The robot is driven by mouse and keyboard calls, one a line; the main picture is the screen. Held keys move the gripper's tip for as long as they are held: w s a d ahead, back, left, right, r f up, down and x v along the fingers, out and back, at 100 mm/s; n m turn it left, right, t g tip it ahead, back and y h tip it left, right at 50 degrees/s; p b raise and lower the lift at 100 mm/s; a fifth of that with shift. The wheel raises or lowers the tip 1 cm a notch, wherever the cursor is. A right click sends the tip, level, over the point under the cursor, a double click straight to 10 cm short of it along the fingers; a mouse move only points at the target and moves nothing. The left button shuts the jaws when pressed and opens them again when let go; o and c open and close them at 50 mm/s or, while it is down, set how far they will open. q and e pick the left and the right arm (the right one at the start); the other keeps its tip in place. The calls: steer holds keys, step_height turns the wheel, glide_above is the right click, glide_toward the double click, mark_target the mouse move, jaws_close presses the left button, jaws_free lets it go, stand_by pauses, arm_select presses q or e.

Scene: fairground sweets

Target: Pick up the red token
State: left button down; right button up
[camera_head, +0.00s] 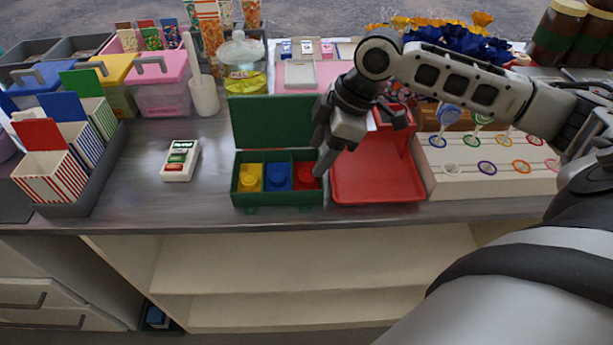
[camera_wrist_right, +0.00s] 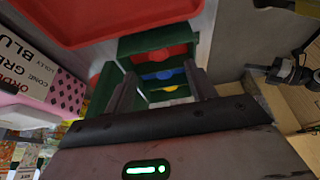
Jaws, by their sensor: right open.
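The red token (camera_head: 306,176) lies in the right compartment of an open green box (camera_head: 278,209) on the counter. A blue token (camera_head: 278,176) is in the middle compartment and a yellow token (camera_head: 249,177) in the left one. My right gripper (camera_head: 321,158) is open and empty, just above the box's right end, near the red token. In the right wrist view the red token (camera_wrist_right: 160,54) shows beyond the open fingers (camera_wrist_right: 160,72). A dark gripper-like shape (camera_wrist_right: 284,71) at the right there may be my left gripper; its jaws are unclear.
A red tray (camera_head: 376,187) stands close to the right of the box. The box's raised lid (camera_head: 272,120) is behind. A white ring rack (camera_head: 487,184) stands farther right. A small white device (camera_head: 180,161) lies left, with bare counter (camera_head: 210,180) between.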

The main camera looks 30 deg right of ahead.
mark_target(309, 175)
steer(key=shift+d+x, duration=0.15)
steer(key=shift+x, duration=1.2)
steer(key=shift+d+x, duration=0.15)
steer(key=shift+x, duration=1.25)
steer(key=shift+s, duration=0.1)
steer(key=c, duration=1.1)
